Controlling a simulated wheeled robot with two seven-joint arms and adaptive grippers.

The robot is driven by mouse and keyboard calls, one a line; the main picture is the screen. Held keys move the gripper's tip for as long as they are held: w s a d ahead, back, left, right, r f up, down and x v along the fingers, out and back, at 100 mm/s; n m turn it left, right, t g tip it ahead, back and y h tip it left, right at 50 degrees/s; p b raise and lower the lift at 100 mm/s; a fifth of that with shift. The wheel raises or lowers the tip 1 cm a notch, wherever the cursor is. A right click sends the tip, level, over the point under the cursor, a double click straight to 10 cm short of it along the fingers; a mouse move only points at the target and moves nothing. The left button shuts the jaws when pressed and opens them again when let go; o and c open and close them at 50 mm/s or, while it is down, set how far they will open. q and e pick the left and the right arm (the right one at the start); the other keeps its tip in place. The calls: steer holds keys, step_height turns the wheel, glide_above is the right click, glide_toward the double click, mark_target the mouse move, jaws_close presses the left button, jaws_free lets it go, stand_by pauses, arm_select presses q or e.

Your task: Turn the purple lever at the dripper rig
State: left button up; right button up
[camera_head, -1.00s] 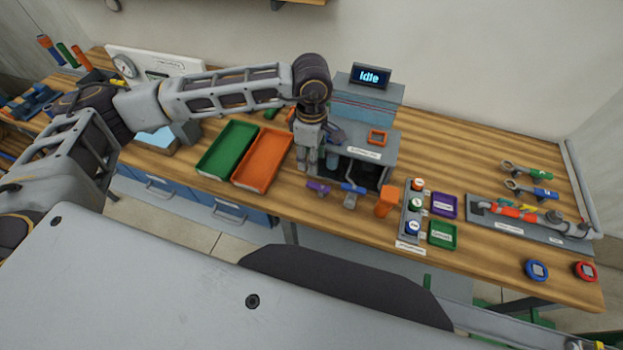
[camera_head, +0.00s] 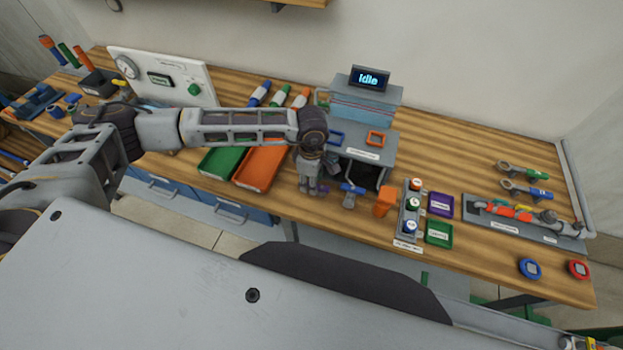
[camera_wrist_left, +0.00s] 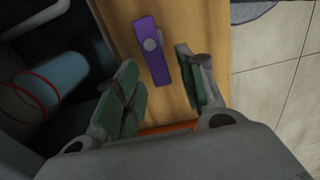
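The purple lever (camera_wrist_left: 151,50) shows in the left wrist view as a flat purple bar with a round grey pivot, over the wooden bench. My left gripper (camera_wrist_left: 160,95) is open there, with green-padded fingers, and the lever's near end lies between or just beyond the fingertips. I cannot tell whether they touch it. In the head view my left gripper (camera_head: 311,188) points down at the front of the dripper rig (camera_head: 365,140), and only a bit of the purple lever (camera_head: 325,188) shows beside it. The rig's display (camera_head: 370,78) reads "Idle". My right gripper is not in view.
A blue lever (camera_head: 350,190) and an orange part (camera_head: 384,202) stand just right of the purple lever. Green (camera_head: 218,160) and orange (camera_head: 262,165) trays lie to the left. The bench's front edge is close to the lever.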

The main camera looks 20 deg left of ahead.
arm_select(q)
steer(key=shift+c, duration=0.5)
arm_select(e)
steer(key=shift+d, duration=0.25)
arm_select(q)
jaws_close()
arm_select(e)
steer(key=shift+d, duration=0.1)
arm_select(q)
steer(key=shift+f, duration=0.1)
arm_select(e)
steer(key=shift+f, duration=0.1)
arm_select(q)
steer(key=shift+s+n+b, duration=0.15)
steer(key=shift+n+b, duration=0.35)
steer(key=shift+b, duration=0.2)
steer(key=shift+s+n+b, duration=0.25)
steer(key=shift+n+b, duration=0.55)
steer(key=shift+b, duration=0.05)
steer(key=shift+s+d+n+b, duration=0.1)
steer(key=shift+s+n+b, duration=0.1)
steer(key=shift+n+b, duration=0.45)
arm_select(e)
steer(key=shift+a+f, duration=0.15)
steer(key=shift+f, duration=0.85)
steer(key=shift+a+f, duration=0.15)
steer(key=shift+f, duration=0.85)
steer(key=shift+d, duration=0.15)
